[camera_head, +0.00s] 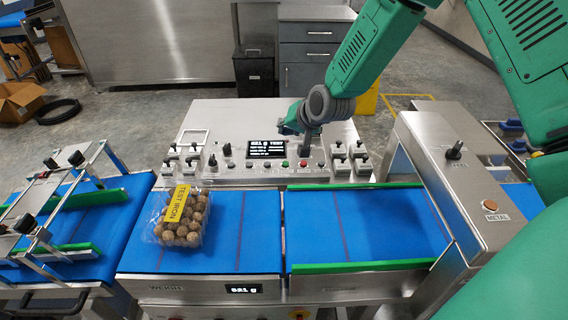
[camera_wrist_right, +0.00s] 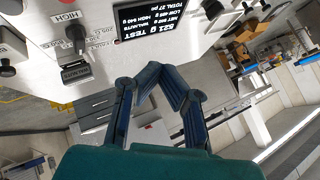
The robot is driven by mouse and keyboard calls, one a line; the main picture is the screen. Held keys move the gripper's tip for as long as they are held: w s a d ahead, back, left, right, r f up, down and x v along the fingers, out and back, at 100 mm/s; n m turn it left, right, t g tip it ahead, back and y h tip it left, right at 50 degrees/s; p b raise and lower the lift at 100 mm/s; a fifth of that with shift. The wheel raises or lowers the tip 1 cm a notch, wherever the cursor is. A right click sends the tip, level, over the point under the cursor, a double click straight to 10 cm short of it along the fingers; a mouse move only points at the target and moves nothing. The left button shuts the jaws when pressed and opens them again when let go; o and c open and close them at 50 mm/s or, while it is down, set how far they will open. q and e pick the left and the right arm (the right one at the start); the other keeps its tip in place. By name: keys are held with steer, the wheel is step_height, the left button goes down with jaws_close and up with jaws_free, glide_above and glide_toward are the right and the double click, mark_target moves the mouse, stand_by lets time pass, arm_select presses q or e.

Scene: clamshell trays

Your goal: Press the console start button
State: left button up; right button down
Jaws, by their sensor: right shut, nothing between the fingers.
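The console (camera_head: 232,115) stands behind the belts, with a lit screen (camera_head: 267,148) on its sloping face. A green button (camera_head: 285,163) sits below the screen, with a red button (camera_head: 303,163) to its right. I cannot read their labels. My right gripper (camera_head: 288,127) is above the console's far part, behind the screen and apart from the green button. Its fingers (camera_wrist_right: 160,72) are shut and empty in the right wrist view. That view shows the screen (camera_wrist_right: 95,25) upside down and no green button. My left gripper is not in view.
A clear clamshell of walnuts (camera_head: 182,222) with a yellow label lies on the blue weigh belt (camera_head: 215,255). Toggles and knobs flank the screen; a black knob (camera_wrist_right: 76,36) is near it. The metal detector arch (camera_head: 445,185) stands right. The right belt (camera_head: 360,225) is clear.

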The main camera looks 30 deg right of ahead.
mark_target(286, 162)
step_height(286, 162, down, 8)
steer(key=b, duration=0.5)
steer(key=shift+d+r+b, duration=0.15)
steer(key=shift+r+b, duration=0.1)
steer(key=shift+b, duration=0.05)
steer(key=shift+f+b, duration=0.35)
steer(key=shift+f, duration=0.25)
steer(key=shift+f, duration=0.1)
stand_by(0.4)
steer(key=shift+f, duration=0.2)
